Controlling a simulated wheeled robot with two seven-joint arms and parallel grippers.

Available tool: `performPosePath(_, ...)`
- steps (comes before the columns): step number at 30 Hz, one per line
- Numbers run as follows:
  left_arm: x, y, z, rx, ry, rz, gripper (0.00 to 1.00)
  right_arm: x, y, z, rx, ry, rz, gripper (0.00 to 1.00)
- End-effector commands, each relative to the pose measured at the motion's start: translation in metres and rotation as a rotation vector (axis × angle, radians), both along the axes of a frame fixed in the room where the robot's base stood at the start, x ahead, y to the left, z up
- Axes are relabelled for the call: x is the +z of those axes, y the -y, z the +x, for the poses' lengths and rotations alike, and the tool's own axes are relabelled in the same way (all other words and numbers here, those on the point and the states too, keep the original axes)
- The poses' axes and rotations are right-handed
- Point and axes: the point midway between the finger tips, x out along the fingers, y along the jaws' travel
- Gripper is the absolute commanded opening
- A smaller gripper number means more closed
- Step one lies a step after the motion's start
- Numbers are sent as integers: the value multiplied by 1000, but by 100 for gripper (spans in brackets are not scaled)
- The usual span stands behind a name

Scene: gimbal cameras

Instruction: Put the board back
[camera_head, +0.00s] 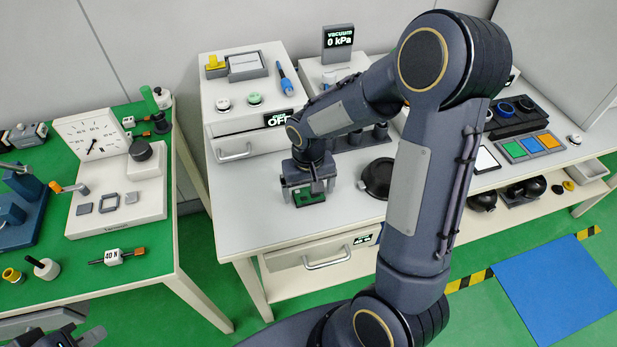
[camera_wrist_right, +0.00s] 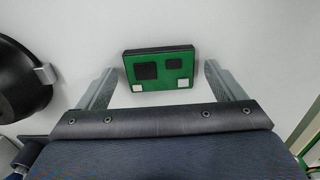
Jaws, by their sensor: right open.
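The board is a small green circuit board (camera_head: 308,198) with dark and white squares, lying on the grey-white table near its front left part. In the right wrist view the board (camera_wrist_right: 145,88) sits just ahead of and between the two fingertips. My right gripper (camera_wrist_right: 157,80) is open with a finger on either side, with gaps to the board. In the head view my right gripper (camera_head: 308,188) points down over the board and partly hides it. My left gripper (camera_head: 70,335) shows only partly at the bottom left corner; its jaw opening is unclear.
A black round dish (camera_head: 378,178) stands right of the board; it also shows in the right wrist view (camera_wrist_right: 22,80). A white drawer box (camera_head: 245,100) stands behind. A green-topped table (camera_head: 60,285) with instruments is at left. My right arm hides the table's middle.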

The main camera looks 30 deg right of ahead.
Motion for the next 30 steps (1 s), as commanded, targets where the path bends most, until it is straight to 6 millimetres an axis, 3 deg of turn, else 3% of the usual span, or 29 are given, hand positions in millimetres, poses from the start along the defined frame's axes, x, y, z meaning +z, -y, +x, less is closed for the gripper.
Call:
performPosePath(13,7,0,0,0,0,0,0,89,0,1,0,7,0,89)
performPosePath(22,9,0,0,0,0,0,0,122,0,-3,0,11,11,89)
performPosePath(26,9,0,0,0,0,0,0,139,1,-28,5,67,72,89)
performPosePath(30,8,0,0,0,0,0,0,160,-6,-78,25,192,179,89)
